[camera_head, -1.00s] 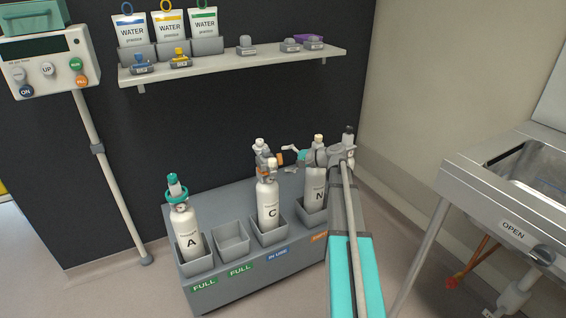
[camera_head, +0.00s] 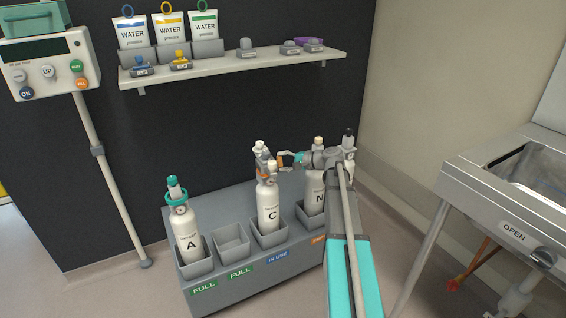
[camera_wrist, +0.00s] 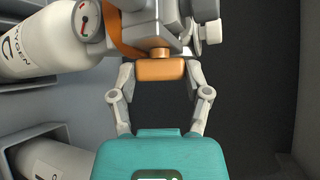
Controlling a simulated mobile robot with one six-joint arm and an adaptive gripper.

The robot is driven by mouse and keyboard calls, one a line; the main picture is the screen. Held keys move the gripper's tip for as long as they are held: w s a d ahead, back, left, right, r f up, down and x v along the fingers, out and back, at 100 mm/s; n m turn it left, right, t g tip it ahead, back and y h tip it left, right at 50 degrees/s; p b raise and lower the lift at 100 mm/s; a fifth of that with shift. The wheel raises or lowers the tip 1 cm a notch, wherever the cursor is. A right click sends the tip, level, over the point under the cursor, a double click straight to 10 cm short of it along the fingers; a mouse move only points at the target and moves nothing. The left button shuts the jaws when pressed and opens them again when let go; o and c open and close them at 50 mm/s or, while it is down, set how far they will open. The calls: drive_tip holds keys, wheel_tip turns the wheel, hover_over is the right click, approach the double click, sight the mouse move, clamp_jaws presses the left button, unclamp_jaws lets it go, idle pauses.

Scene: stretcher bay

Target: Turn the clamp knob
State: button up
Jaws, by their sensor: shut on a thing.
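The orange clamp knob (camera_wrist: 161,70) sits on a grey regulator body on cylinder C (camera_head: 268,207), seen upright in its bin. In the wrist view the knob lies between the two pale fingers of my gripper (camera_wrist: 161,78), which is shut on it. In the head view my gripper (camera_head: 287,159) reaches the regulator from the right, and the knob is small and partly covered. The cylinder's white body (camera_wrist: 42,45) and its round gauge (camera_wrist: 88,20) show at upper left in the wrist view.
Cylinder A (camera_head: 184,228) stands left, beside an empty bin (camera_head: 232,242). Cylinder N (camera_head: 314,190) and a black-topped cylinder (camera_head: 348,150) stand close around my arm. A shelf (camera_head: 235,66) with water pouches is above. A metal sink (camera_head: 500,190) is at right.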

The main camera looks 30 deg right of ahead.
drive_tip(key=shift+r+p, duration=0.1)
drive_tip(key=shift+p, duration=0.3)
drive_tip(key=shift+w+r+m+g+h+p, duration=0.1)
drive_tip(key=shift+m+g+h+p, duration=0.2)
drive_tip(key=shift+m+g+p, duration=0.95)
drive_tip(key=shift+w+m+g+h+p, duration=0.1)
drive_tip(key=shift+m+g+h+p, duration=0.4)
drive_tip(key=shift+g+p, duration=1.25)
drive_tip(key=o, duration=1.2)
drive_tip(key=shift+c, duration=0.2)
drive_tip(key=shift+s+t, duration=0.1)
drive_tip(key=shift+t, duration=0.2)
